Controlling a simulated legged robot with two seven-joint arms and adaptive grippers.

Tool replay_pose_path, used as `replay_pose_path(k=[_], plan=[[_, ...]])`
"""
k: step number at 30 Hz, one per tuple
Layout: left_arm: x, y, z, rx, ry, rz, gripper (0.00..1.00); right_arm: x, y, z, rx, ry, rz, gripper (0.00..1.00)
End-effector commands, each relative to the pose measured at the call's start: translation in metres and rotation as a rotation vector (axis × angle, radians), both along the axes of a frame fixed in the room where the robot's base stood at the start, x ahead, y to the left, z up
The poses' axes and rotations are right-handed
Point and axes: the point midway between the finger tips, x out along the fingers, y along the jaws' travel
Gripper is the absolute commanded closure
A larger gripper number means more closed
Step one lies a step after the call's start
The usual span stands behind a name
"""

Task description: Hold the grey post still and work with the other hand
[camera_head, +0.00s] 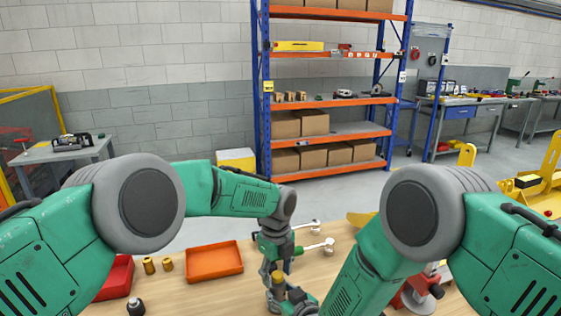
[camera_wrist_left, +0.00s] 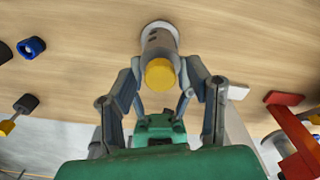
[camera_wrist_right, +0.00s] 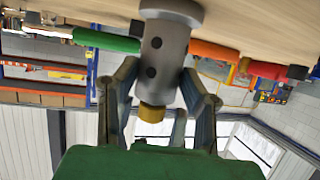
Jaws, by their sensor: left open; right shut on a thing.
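The grey post (camera_head: 276,292) with a yellow top (camera_head: 277,275) stands upright on the wooden table, partly hidden by my grippers in the head view. In the right wrist view the post (camera_wrist_right: 164,58) shows dark holes and a round base flange, and my right gripper (camera_wrist_right: 165,88) is shut on it, one finger on each side. In the left wrist view the post (camera_wrist_left: 159,45) lies between the spread fingers of my left gripper (camera_wrist_left: 162,88). The left gripper is open, its fingers on either side of the yellow top (camera_wrist_left: 160,75); contact is not visible.
An orange tray (camera_head: 214,263), two brass pieces (camera_head: 149,265), a red bin (camera_head: 117,278) and a dark knob-like part (camera_head: 135,306) lie on the table at left. Tools with green handles (camera_head: 314,247) lie behind the post. A red device (camera_head: 415,297) is at right, partly behind my right arm.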

Motion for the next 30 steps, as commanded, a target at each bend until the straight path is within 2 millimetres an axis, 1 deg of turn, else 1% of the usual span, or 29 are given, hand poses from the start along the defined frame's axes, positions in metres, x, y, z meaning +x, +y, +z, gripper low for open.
replay_pose_path(k=[5, 15, 18, 23, 25, 30], plan=[[-0.0002, -0.0003, -0.0002, 0.003, 0.001, 0.114, 0.55, -0.0013, -0.0007, -0.0022, -0.003, 0.005, 0.0, 1.0], [-0.0002, -0.0002, -0.0002, 0.017, 0.008, 0.681, 0.55, -0.0013, -0.0006, -0.0021, -0.003, 0.005, 0.0, 1.0], [-0.0003, -0.0003, -0.0002, 0.019, 0.01, 0.804, 0.55, -0.0013, -0.0006, -0.0021, -0.003, 0.005, 0.0, 1.0], [-0.0003, -0.0005, -0.0001, 0.02, 0.011, 0.889, 0.55, -0.0013, -0.0005, -0.002, -0.003, 0.005, 0.0, 1.0], [-0.0002, -0.0003, -0.0001, 0.022, 0.011, 0.951, 0.55, -0.0013, -0.0005, -0.002, -0.002, 0.004, 0.0, 1.0], [0.0, 0.0, 0.0, 0.029, 0.014, 1.229, 0.55, -0.0012, -0.0005, -0.0019, -0.002, 0.004, 0.0, 1.0]])
